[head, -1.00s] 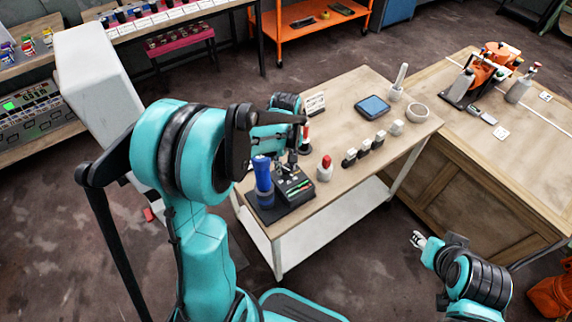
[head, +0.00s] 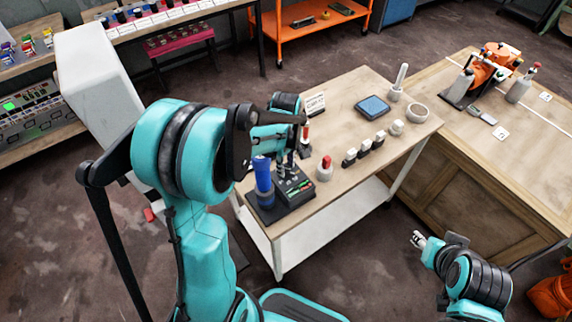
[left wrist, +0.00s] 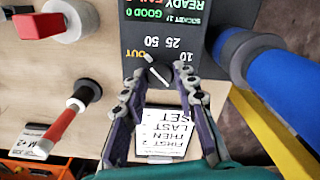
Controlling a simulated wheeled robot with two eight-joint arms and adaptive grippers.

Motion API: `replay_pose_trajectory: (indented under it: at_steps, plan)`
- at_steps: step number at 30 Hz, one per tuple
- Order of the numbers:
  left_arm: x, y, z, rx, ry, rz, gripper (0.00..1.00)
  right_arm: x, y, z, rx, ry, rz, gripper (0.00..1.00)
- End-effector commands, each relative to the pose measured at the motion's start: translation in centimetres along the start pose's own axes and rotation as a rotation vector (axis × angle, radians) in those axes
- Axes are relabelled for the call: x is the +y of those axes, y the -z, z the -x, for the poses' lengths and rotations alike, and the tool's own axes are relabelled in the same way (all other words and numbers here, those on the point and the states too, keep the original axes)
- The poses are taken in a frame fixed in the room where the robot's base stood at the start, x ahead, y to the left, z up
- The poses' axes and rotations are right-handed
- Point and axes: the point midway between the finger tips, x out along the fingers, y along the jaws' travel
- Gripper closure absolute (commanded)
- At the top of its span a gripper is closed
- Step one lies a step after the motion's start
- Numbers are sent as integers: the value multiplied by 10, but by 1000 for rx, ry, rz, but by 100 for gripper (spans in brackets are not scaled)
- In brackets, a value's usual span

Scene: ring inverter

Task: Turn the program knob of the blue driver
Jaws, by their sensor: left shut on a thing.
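The blue driver (head: 262,175) stands upright at the left of a black control unit (head: 293,187) on the near end of the wooden-topped cart. In the left wrist view the driver (left wrist: 255,65) is at the right. There the unit's panel (left wrist: 165,25) shows the labels 10, 25, 50 and OUT around the program knob (left wrist: 158,73). My left gripper (left wrist: 160,82) is over the panel, shut on the knob, with a fingertip on each side. In the head view my left arm partly hides this gripper. My right gripper (head: 417,240) hangs away from the cart; its finger opening is too small to tell.
A white stand with a red top (head: 324,168) is close beside the unit. A wooden workbench (head: 455,150) stands at the right.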

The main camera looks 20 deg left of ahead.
Motion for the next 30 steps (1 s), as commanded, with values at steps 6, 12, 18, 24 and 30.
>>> replay_pose_trajectory:
  at_steps: [6,12,18,24,30]
  plan:
    - [0,0,0,0,0,132,100,0,0,0,0,0,0,60]
    - [0,0,0,0,0,207,100,0,0,0,0,0,0,60]
    - [0,0,0,0,0,237,100,0,0,0,0,0,0,60]
    - [0,0,0,0,0,240,100,0,0,0,0,0,0,60]
    - [0,0,0,0,0,239,64,0,0,0,0,0,0,60]
